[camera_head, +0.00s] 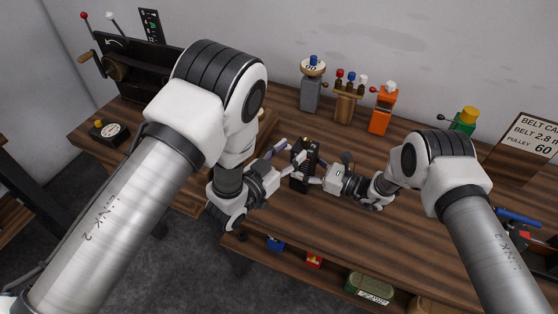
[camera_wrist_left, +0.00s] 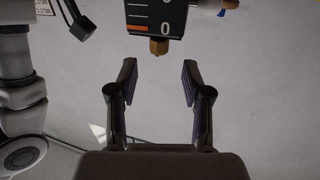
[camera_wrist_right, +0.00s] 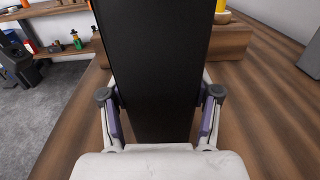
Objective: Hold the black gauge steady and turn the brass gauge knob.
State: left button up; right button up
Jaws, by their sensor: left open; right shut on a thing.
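The black gauge (camera_head: 302,163) stands over the wooden table between my two grippers. In the left wrist view its black body (camera_wrist_left: 118,18) carries a white and orange scale with a 0. The small brass knob (camera_wrist_left: 158,46) sticks out from the gauge there. My left gripper (camera_head: 285,160) is open. In the left wrist view its fingers (camera_wrist_left: 157,75) are spread either side of the knob's line, apart from it. My right gripper (camera_head: 316,172) is shut on the gauge, and in the right wrist view the plain black body (camera_wrist_right: 155,60) fills the space between its fingers.
At the table's back stand a grey post (camera_head: 310,93), a wooden stand with coloured knobs (camera_head: 345,105), an orange device (camera_head: 381,110) and a green-yellow one (camera_head: 464,121). A black lever panel (camera_head: 140,62) and a dial box (camera_head: 108,132) are at left.

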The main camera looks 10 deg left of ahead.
pick_arm(q)
jog(key=v, duration=0.5)
jog(key=shift+s+a, duration=0.15)
jog(key=shift+s, duration=0.05)
pick_arm(e)
jog(key=o, duration=1.7)
jog(key=shift+d, duration=0.1)
